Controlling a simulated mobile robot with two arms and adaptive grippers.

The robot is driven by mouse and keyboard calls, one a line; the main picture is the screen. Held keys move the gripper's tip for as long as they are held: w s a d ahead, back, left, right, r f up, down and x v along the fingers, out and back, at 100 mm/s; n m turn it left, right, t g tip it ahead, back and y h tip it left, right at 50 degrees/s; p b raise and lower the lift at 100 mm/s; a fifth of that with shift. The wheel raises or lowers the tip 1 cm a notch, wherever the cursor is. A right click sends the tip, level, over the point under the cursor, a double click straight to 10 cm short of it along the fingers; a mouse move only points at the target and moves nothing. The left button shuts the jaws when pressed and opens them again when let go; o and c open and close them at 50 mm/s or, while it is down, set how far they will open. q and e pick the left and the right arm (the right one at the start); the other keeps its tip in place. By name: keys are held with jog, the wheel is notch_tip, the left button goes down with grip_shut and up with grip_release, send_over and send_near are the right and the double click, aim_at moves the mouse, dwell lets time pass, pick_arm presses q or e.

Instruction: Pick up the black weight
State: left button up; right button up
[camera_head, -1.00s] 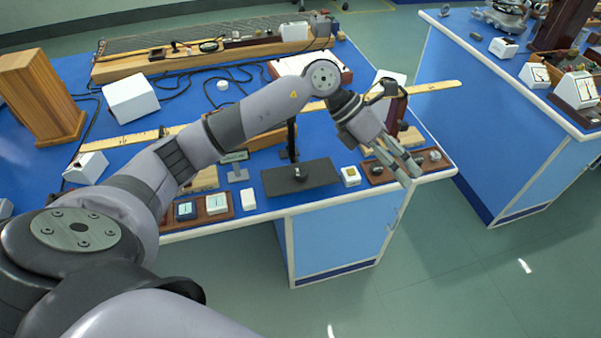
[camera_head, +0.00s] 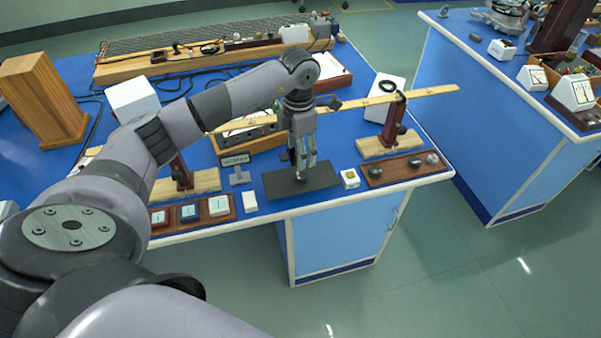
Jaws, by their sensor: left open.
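The dark mat (camera_head: 318,180) lies near the front edge of the blue bench. A small dark weight (camera_head: 301,177) stands on it, mostly hidden by the fingertips of my left gripper (camera_head: 302,168). The left gripper points down over the weight with its jaws open, the fingers close to it. I cannot tell whether the fingers touch it. My right gripper is not in view.
A wooden tray (camera_head: 395,176) with small round pieces and a small white box (camera_head: 350,178) lie right of the mat. A sign (camera_head: 236,160) and a tray of coloured blocks (camera_head: 174,224) are at left. A long wooden beam (camera_head: 425,93) passes behind the gripper.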

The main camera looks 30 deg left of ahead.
aim_at(301, 174)
pick_arm(q)
jog(key=shift+f, duration=0.9)
jog(key=shift+d+f+p, duration=0.15)
jog(key=shift+f+p, duration=0.35)
jog(key=shift+f, duration=0.05)
jog(key=f, duration=0.1)
jog(key=f+p, duration=0.1)
jog(key=f, duration=0.1)
jog(key=shift+s+d+f, duration=0.15)
jog(key=shift+d+f, duration=0.1)
jog(key=shift+f, duration=0.5)
jog(key=shift+r, duration=0.1)
grip_shut()
